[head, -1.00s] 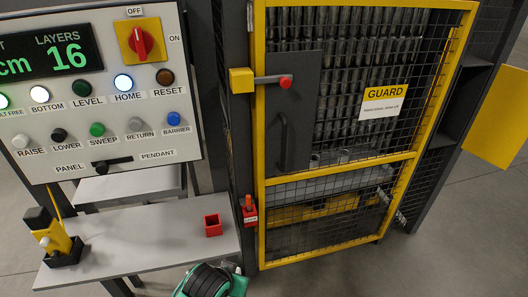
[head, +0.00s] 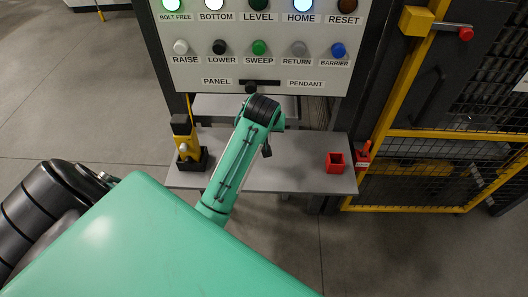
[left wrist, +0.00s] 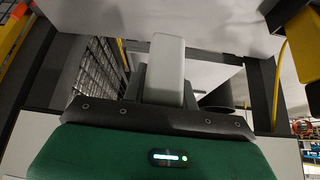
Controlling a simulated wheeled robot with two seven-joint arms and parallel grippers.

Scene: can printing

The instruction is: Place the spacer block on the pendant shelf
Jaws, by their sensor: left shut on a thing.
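My left arm reaches up from the bottom in the head view, and its dark wrist (head: 262,112) is over the back of the grey pendant shelf (head: 288,180). The fingertips are hidden there behind the wrist. In the left wrist view my left gripper (left wrist: 163,88) is shut on a pale grey block, which I take as the spacer block (left wrist: 168,55). The block sticks out past the dark bar at the front of the gripper. I cannot tell how far it is from the shelf. My right gripper is not in view.
A yellow pendant (head: 182,140) stands in a black holder at the shelf's left. A small red box (head: 335,162) sits at its right end. The button panel (head: 260,45) hangs above and behind. The yellow-framed guard (head: 430,135) is to the right. Bare shelf shows left of the red box.

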